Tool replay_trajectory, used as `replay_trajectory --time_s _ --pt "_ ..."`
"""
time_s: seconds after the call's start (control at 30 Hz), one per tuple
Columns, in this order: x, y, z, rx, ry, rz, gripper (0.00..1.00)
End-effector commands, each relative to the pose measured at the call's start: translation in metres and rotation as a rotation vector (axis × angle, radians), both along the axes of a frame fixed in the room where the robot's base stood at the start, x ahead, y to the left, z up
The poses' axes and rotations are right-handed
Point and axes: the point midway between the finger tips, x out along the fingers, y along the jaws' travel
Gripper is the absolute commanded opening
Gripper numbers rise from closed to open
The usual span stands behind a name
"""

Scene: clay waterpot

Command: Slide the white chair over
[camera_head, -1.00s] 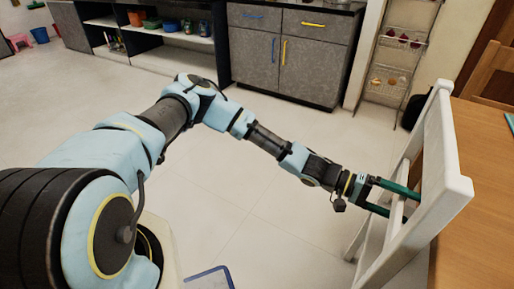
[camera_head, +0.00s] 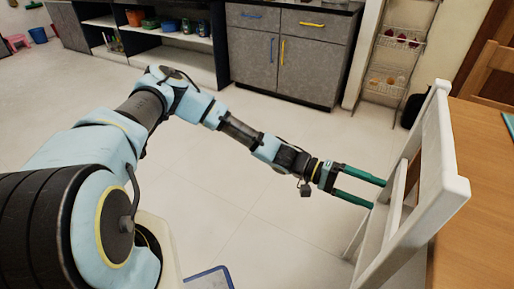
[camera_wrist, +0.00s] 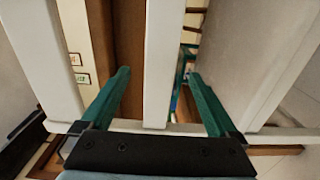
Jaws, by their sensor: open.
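The white chair (camera_head: 432,200) stands at the right in the head view, its slatted back upright against the side of the wooden table. My gripper (camera_head: 378,194) is just left of the chair back, its two green fingers pointing toward it. The fingers are open with nothing held. In the wrist view, a white upright slat (camera_wrist: 163,60) of the chair shows between the fingers of my gripper (camera_wrist: 158,74). More white chair parts lie on both sides. I cannot tell whether the fingertips touch the chair. Much of the chair's lower part is out of view.
The wooden table (camera_head: 487,225) is right of the chair, with a brown wooden chair (camera_head: 488,72) behind. A wire rack (camera_head: 397,60) and grey cabinet (camera_head: 290,58) stand at the back. A blue-edged object (camera_head: 208,275) is at the bottom. The floor left of the chair is clear.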

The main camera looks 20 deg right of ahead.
Motion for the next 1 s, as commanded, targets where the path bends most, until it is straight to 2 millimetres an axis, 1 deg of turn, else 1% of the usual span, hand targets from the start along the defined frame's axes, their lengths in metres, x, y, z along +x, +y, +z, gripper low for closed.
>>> replay_trajectory --time_s 0.03,0.1,0.23,0.33,0.57,0.67,0.77,0.87,0.97,1.0 --pt "0.007 0.005 0.000 0.000 -0.002 0.002 0.95" --pt "0.015 0.011 0.000 0.001 0.000 0.002 0.95" --pt "0.027 0.019 0.000 0.000 0.000 0.002 0.95" --pt "0.031 0.023 0.000 0.001 0.000 0.000 0.95" --pt "0.032 0.024 0.000 0.003 -0.002 -0.001 0.95" --pt "0.034 0.030 -0.002 0.023 -0.025 -0.014 0.95" --pt "0.042 0.048 -0.007 0.084 -0.087 -0.043 0.95" --pt "0.057 0.077 -0.015 0.186 -0.182 -0.077 0.95" --pt "0.078 0.112 -0.022 0.308 -0.283 -0.095 0.95" --pt "0.088 0.127 -0.023 0.358 -0.322 -0.097 0.95"
